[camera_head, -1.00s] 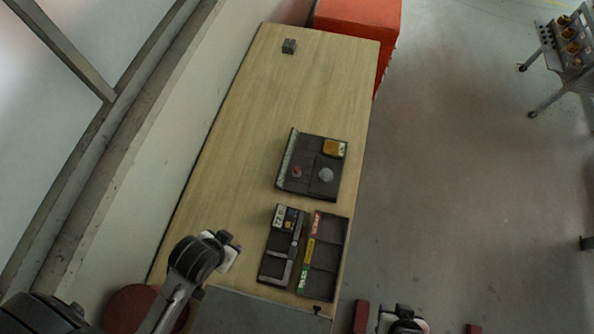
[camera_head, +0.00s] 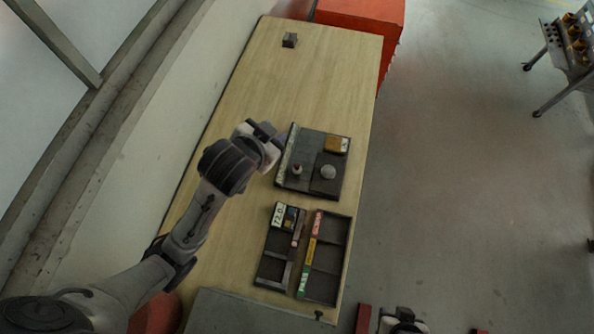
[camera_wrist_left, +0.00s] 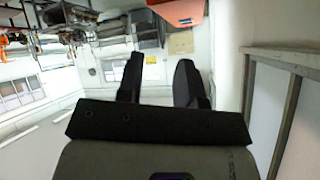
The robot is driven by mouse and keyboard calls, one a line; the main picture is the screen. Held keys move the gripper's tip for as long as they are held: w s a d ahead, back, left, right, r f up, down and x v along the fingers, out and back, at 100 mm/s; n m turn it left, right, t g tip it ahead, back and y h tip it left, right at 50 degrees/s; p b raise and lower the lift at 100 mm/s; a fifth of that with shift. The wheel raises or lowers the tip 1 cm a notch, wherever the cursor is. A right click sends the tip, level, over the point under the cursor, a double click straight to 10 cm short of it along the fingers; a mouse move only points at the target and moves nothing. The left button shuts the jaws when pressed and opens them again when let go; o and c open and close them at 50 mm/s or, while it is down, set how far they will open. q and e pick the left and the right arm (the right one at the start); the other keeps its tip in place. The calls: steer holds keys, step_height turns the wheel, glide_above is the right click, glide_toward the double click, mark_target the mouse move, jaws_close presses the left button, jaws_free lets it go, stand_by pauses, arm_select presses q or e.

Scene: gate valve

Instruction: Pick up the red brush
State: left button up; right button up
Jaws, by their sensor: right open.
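I cannot make out a red brush for certain. My left gripper (camera_head: 268,135) is over the table at that tray's upper left edge. In the left wrist view its two dark fingers (camera_wrist_left: 158,70) are apart with nothing between them. My right gripper (camera_head: 402,322) is open at the bottom edge of the head view, off the table's right side and partly cut off.
Two divided trays, left (camera_head: 271,265) and right (camera_head: 324,284), lie on the wooden table (camera_head: 320,75). The far tabletop is otherwise clear.

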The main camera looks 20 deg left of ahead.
arm_select(q)
steer(key=w+d+r+m+b, duration=0.2)
steer(key=w+d+m, duration=0.15)
steer(key=w, duration=0.55)
steer(key=n+g, duration=0.8)
steer(key=g, duration=0.3)
glide_above(297, 165)
steer(key=shift+y, duration=0.4)
step_height(297, 165, down, 30)
steer(key=shift+w+r+b, duration=0.1)
steer(key=shift+r+b, duration=0.1)
steer(key=shift+b, duration=0.2)
steer(key=shift+f+p, duration=0.4)
steer(key=shift+f, duration=2.3)
